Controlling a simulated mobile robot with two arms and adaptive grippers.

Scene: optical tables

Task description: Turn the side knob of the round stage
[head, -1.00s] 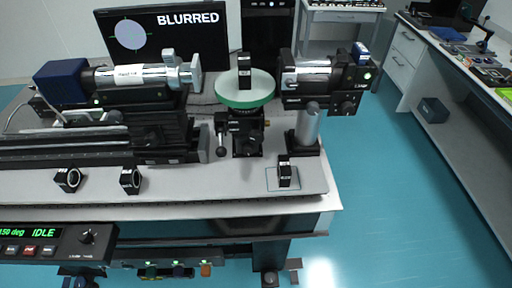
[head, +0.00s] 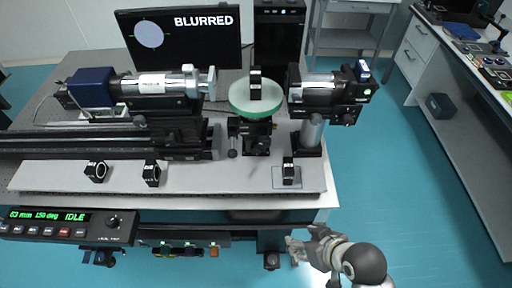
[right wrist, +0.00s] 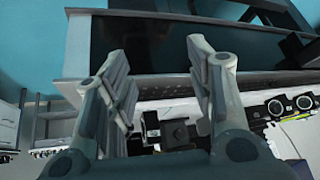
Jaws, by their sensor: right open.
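The round stage (head: 256,106) has a green rim and a pale top, and stands on a black mount between two optical units. A black block (head: 255,83) stands upright on it. A side knob (head: 233,153) on a short stem shows at the left of the mount, below the disc. My right gripper (head: 292,249) is open and empty, low in the head view, in front of the table's front edge and well apart from the stage. Its two fingers also show spread in the right wrist view (right wrist: 157,75). My left gripper is not in view.
A silver and blue unit (head: 150,85) sits left of the stage and a camera-like unit (head: 325,90) right of it. Small black mounted parts (head: 96,171) stand near the table front. A monitor (head: 180,38) reads "BLURRED".

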